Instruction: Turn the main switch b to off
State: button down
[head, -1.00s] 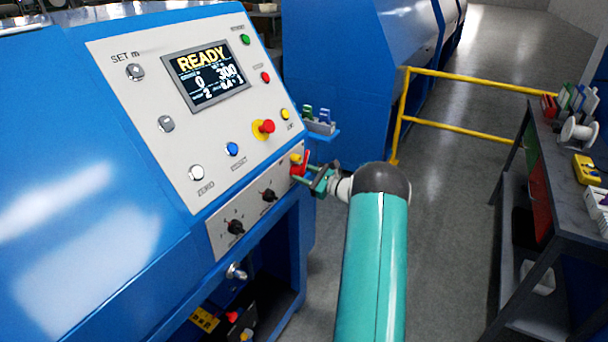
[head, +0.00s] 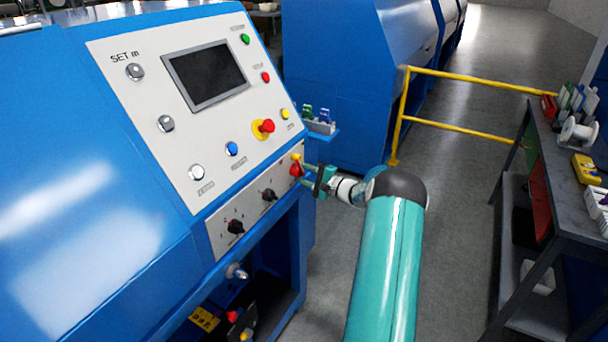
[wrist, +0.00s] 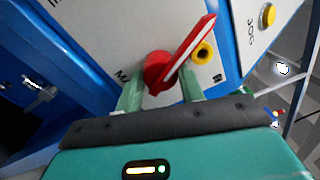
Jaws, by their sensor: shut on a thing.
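The main switch is a red rotary knob with a long handle, at the right end of the lower grey panel in the head view (head: 296,171). In the wrist view the knob (wrist: 157,72) sits between my fingers, and its handle slants up to the right past a yellow round part (wrist: 203,53). My gripper (head: 303,172) is shut on the red switch, one green finger on each side in the wrist view (wrist: 160,92). The lettering beside the knob is partly hidden. The display screen (head: 208,74) on the console is dark.
A red emergency button (head: 266,126) and several coloured buttons sit above on the sloped console. Two black knobs (head: 236,227) are left of the switch. A yellow rail (head: 465,135) and a cluttered bench (head: 575,150) stand to the right, with open floor between.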

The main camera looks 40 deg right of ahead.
jog(key=n, duration=0.5)
jog(key=shift+d+f, duration=0.1)
jog(key=shift+n+y, duration=0.3)
jog(key=shift+n, duration=0.2)
jog(key=shift+a+f, duration=0.15)
jog(key=shift+a, duration=0.1)
jog(key=c, duration=0.9)
grip_release()
jog(key=shift+s, duration=0.1)
jog(key=shift+r, duration=0.2)
